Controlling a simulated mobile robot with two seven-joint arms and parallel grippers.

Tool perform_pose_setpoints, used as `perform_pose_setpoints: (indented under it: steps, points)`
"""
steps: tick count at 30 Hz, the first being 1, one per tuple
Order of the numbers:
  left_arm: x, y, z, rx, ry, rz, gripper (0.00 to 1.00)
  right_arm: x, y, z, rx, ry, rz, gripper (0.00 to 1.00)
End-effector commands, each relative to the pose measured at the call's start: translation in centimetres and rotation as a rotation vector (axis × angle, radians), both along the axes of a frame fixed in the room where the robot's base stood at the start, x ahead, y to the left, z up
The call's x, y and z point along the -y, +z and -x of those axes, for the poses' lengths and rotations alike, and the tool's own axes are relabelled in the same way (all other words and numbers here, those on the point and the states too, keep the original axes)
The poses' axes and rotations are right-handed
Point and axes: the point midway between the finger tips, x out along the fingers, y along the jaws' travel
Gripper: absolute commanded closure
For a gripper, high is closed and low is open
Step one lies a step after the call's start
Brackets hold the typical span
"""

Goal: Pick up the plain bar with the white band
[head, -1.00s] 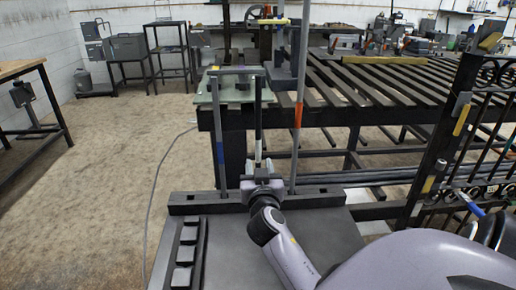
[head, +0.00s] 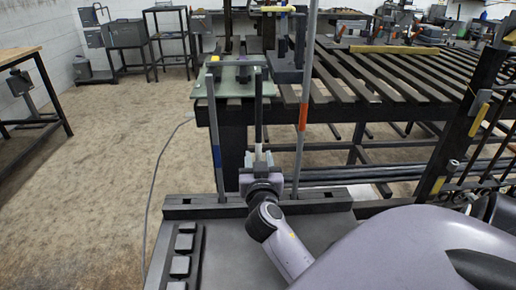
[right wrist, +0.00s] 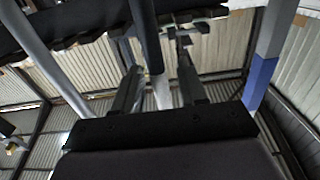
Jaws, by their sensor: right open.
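The plain bar with the white band (head: 259,112) is dark and stands upright between two grey bars, its white band low down just above my right gripper. My right gripper (head: 259,158) is at the lower end of this bar in the head view. In the right wrist view, the open fingers (right wrist: 160,68) stand on either side of the bar (right wrist: 147,38), and its white band (right wrist: 162,92) shows between them. I cannot tell whether either finger touches it. The bar's lowest end is hidden by the gripper. My left gripper is not in view.
A grey bar with a blue band (head: 216,150) stands close on the left, and one with an orange band (head: 302,118) on the right. A dark slotted rail (head: 225,208) lies below them. A slatted table (head: 360,90) is behind. The floor at left is clear.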

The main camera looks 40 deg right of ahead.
Motion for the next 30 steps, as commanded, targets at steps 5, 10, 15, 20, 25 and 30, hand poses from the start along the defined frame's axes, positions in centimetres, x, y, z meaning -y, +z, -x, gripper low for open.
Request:
perform_pose_setpoints:
  steps: [5,10,15,20,25,30]
  points:
    - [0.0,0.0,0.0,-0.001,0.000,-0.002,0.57,0.0,0.0,0.1,0.000,0.000,0.000,0.58]
    - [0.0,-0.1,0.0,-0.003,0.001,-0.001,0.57,0.0,0.0,0.1,-0.001,-0.001,0.001,0.78]
    - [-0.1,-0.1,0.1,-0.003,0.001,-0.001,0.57,0.0,0.0,0.1,0.000,-0.001,0.000,1.00]
    - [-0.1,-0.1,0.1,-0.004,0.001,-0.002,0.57,0.0,0.2,0.0,0.005,0.000,0.003,1.00]
    - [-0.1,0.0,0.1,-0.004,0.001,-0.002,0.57,0.0,0.5,0.0,0.005,0.000,0.003,1.00]
    - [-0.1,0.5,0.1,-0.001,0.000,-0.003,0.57,0.0,1.9,0.0,0.008,-0.001,0.001,1.00]
